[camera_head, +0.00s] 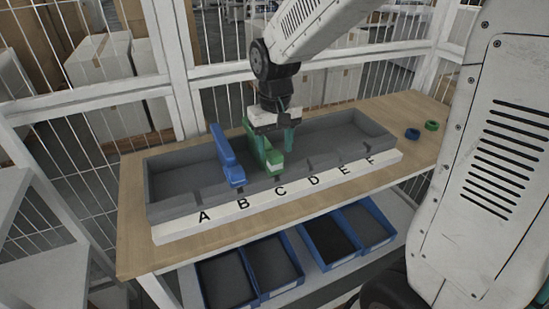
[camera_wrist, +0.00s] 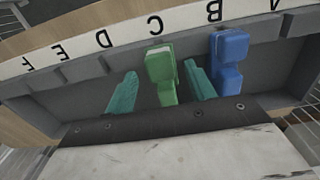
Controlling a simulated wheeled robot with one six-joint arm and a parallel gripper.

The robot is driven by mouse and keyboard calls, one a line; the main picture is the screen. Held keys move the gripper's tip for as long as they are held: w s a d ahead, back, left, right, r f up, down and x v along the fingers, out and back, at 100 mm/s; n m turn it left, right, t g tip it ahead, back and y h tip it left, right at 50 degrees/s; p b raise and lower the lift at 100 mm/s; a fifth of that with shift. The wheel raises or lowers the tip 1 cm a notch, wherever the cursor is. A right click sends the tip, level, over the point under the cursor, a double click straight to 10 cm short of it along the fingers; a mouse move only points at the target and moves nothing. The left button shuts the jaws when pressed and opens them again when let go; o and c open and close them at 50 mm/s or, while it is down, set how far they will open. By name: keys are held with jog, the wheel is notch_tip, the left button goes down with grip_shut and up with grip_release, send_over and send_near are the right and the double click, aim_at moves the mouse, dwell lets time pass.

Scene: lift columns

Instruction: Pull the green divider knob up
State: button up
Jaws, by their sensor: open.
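The green divider (camera_head: 272,157) stands in the grey tray near the letter C. Its green knob (camera_wrist: 161,66) shows in the wrist view between the two teal fingers of my gripper (camera_wrist: 162,92). My gripper (camera_head: 277,138) is open above the tray, with one finger on each side of the green divider. A gap shows on both sides, so the fingers seem not to touch it. In the head view the green divider partly hides one finger.
A blue divider (camera_head: 229,165) stands left of the green one near B, close to one finger in the wrist view (camera_wrist: 229,62). The tray (camera_head: 165,208) has a white strip lettered A to F. Blue and green rings (camera_head: 412,133) lie at the table's right. Blue bins (camera_head: 262,298) sit below.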

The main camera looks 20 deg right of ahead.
aim_at(275, 153)
jog(key=shift+r, duration=3.5)
jog(key=s+d+r, duration=0.1)
jog(key=s, duration=1)
jog(key=s+d+t, duration=0.1)
jog(key=s+d, duration=0.1)
jog(key=s, duration=1)
jog(key=shift+r, duration=0.35)
